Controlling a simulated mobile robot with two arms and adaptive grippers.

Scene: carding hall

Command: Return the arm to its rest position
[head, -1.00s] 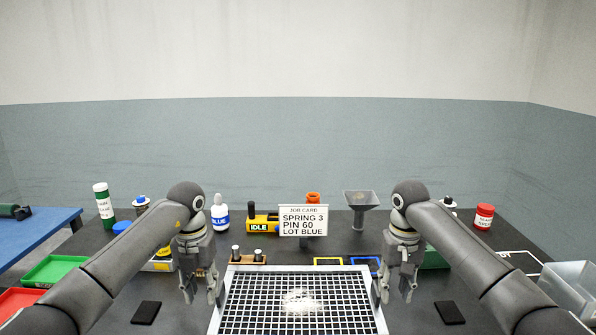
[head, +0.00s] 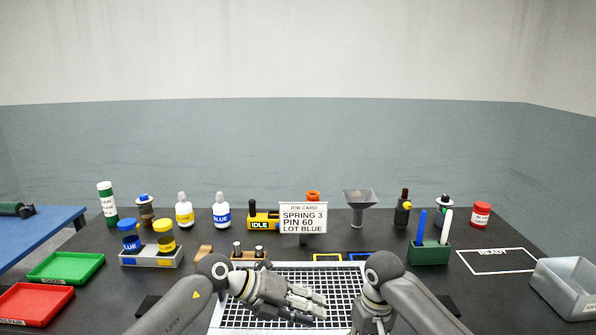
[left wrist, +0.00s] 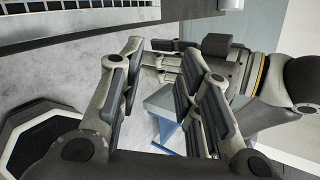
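My left arm comes in from the left in the head view and bends at its joint. My left gripper (head: 322,304) points to the right, low over the white grid (head: 340,278). In the left wrist view my left gripper (left wrist: 163,52) has its fingers apart, with nothing held between them. My right arm is folded at the right of the grid in the head view. My right gripper (head: 372,322) hangs low at the bottom edge, partly cut off, so its fingers do not show clearly. Parts of my right arm also seem to show behind the left fingers in the wrist view.
A job card (head: 303,219) stands behind the grid. Bottles, a funnel (head: 359,206) and a green holder (head: 429,253) line the back. Red (head: 35,303) and green (head: 66,267) trays lie at left. A grey bin (head: 569,290) stands at right, near the READY outline (head: 505,261).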

